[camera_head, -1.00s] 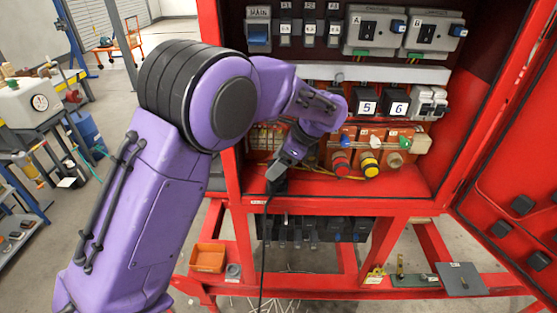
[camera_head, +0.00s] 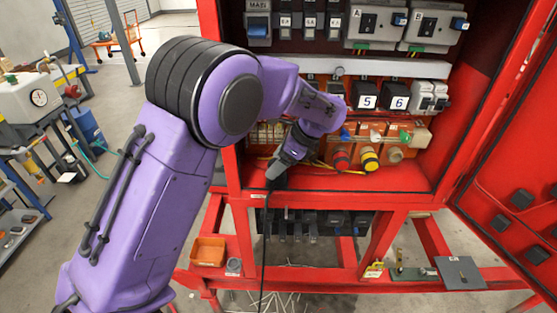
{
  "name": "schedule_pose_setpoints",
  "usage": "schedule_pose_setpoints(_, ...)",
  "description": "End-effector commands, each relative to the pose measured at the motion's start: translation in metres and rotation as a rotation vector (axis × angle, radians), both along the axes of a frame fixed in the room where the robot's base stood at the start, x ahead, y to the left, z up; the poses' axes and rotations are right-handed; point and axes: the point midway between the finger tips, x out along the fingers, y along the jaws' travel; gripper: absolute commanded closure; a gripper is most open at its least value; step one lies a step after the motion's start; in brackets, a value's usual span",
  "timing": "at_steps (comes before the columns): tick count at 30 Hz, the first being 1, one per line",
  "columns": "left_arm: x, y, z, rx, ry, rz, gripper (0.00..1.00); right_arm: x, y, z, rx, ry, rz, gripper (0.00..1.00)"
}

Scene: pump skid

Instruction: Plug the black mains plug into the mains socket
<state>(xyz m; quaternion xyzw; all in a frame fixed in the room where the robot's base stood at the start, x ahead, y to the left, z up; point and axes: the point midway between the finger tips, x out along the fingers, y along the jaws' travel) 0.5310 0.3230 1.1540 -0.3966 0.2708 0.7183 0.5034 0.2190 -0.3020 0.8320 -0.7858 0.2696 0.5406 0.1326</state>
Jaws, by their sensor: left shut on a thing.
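My left gripper (camera_head: 277,170) is in front of the lower left opening of the red cabinet (camera_head: 300,190), pointing down and to the left. It is shut on the black mains plug (camera_head: 274,181), which is small and mostly hidden by the fingers. A black cable (camera_head: 264,240) hangs from it, down past the cabinet's front edge. Two grey boxes, box A (camera_head: 375,24) and box B (camera_head: 431,26), each have a dark face and a blue part. I cannot tell which fitting is the mains socket. My right gripper is not in view.
Red knob (camera_head: 341,158) and yellow knob (camera_head: 369,158) stand right of the gripper. Black blocks 5 (camera_head: 367,96) and 6 (camera_head: 398,97) sit above. An open red door (camera_head: 510,170) bounds the right. An orange bin (camera_head: 208,251) and a grey plate (camera_head: 460,272) lie on the lower frame.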

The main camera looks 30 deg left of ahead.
Motion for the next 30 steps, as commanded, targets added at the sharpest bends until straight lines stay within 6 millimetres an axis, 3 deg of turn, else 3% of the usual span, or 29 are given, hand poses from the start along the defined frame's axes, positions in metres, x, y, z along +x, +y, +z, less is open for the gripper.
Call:
schedule_pose_setpoints(1,0.000,0.000,0.000,0.000,0.001,0.001,0.66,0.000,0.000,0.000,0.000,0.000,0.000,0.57)
schedule_pose_setpoints(2,0.000,0.000,0.000,0.000,0.001,0.001,0.26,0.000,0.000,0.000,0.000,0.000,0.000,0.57)
schedule_pose_setpoints(4,0.000,0.000,0.000,0.000,0.001,0.001,0.03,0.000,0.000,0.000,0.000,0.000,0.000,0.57)
schedule_pose_setpoints(5,0.000,0.000,0.000,0.000,0.001,0.001,0.00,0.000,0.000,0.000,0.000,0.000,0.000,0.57)
schedule_pose_setpoints(13,0.001,-0.003,0.003,0.001,-0.002,-0.001,0.00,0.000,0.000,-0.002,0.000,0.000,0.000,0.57)
schedule_pose_setpoints(24,0.013,-0.035,0.057,0.000,-0.002,0.000,0.00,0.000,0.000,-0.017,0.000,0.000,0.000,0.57)
schedule_pose_setpoints(30,0.014,-0.038,0.063,0.000,0.000,0.000,0.00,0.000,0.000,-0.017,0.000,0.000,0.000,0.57)
